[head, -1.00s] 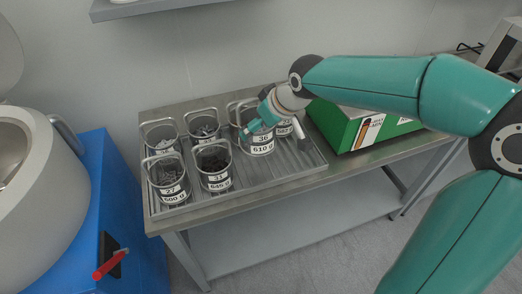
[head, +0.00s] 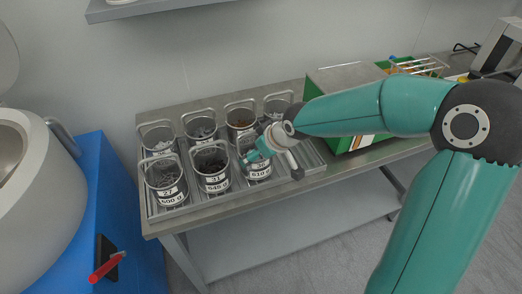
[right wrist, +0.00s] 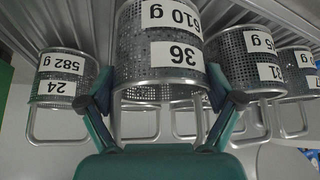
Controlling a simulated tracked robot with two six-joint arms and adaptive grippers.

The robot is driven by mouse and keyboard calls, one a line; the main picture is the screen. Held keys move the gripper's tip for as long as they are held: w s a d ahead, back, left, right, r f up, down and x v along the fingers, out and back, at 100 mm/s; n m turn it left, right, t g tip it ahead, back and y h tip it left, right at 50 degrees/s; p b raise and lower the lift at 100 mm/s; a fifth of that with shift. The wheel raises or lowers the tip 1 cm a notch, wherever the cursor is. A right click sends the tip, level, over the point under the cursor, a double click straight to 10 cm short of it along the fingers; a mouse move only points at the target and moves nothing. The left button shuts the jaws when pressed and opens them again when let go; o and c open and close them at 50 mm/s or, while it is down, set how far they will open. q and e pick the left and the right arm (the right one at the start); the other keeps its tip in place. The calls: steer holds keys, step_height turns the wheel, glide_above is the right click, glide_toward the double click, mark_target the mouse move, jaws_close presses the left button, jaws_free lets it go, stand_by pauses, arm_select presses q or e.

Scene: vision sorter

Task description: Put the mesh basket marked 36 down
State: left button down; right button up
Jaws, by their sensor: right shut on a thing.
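The mesh basket marked 36 (head: 256,170) is a grey perforated cup with a white "36, 610 g" label. In the head view it is upright at the front right of the ribbed tray (head: 312,160), right of basket 31 (head: 211,170). I cannot tell whether its bottom touches the tray. My right gripper (head: 254,154) is shut on it at its upper part and partly hides its rim. In the right wrist view the basket (right wrist: 160,72) appears upside down between the two fingers (right wrist: 168,102). My left gripper is not in view.
Basket 27 (head: 165,184) stands at the front left of the tray. Several baskets stand in the back row, including one with brown contents (head: 240,118). Basket 24 shows in the right wrist view (right wrist: 62,78). A green box (head: 350,80) stands right of the tray, behind my arm.

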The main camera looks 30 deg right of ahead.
steer(key=shift+w, duration=0.1)
steer(key=o, duration=1.5)
steer(key=shift+c, duration=0.2)
steer(key=shift+r, duration=0.15)
steer(key=shift+s+r, duration=0.25)
steer(key=shift+r, duration=0.05)
steer(key=v, duration=1.1)
steer(key=shift+d, duration=0.1)
